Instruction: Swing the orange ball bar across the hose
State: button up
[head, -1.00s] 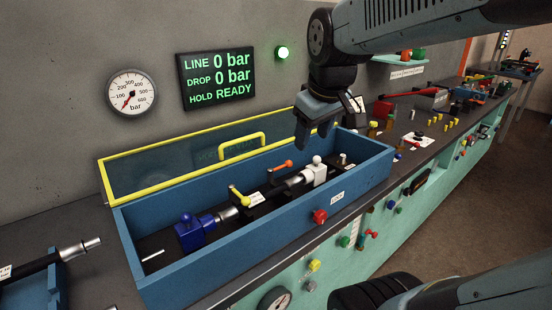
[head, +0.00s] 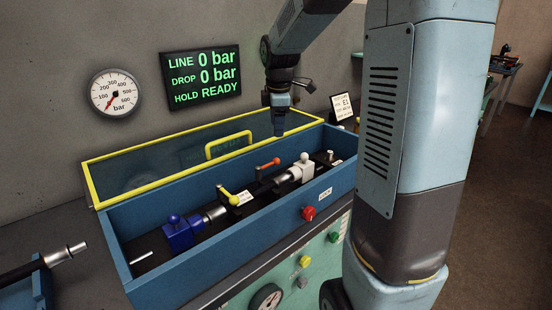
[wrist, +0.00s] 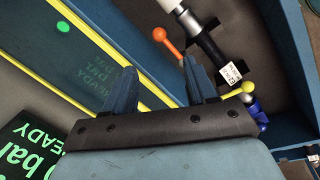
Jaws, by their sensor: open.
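The orange ball bar (head: 268,163) stands at the back side of the hose (head: 262,187) in the blue box, ball toward the right. In the wrist view the orange ball (wrist: 160,35) is just beyond the fingertips, with the dark hose (wrist: 209,48) to its right. My gripper (head: 279,131) is above the back of the box, behind and above the orange bar, pointing down. In the wrist view its two fingers (wrist: 160,72) are apart with nothing between them. The yellow ball bar (head: 236,197) sits farther left along the hose.
The blue box (head: 255,240) has its yellow-framed clear lid (head: 160,165) raised behind it. A blue fitting (head: 180,234) and a white fitting (head: 302,170) hold the hose ends. A red knob (head: 308,213) is on the front. The display (head: 201,77) reads 0 bar, READY.

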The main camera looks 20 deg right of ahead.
aim_at(276, 159)
jog(key=w+f, duration=0.1)
jog(key=f, duration=0.8)
jog(key=w+f, duration=0.1)
jog(key=f, duration=0.3)
jog(key=shift+w+d+f, duration=0.25)
jog(key=shift+w+f, duration=0.05)
jog(key=shift+c, duration=0.3)
grip_shut()
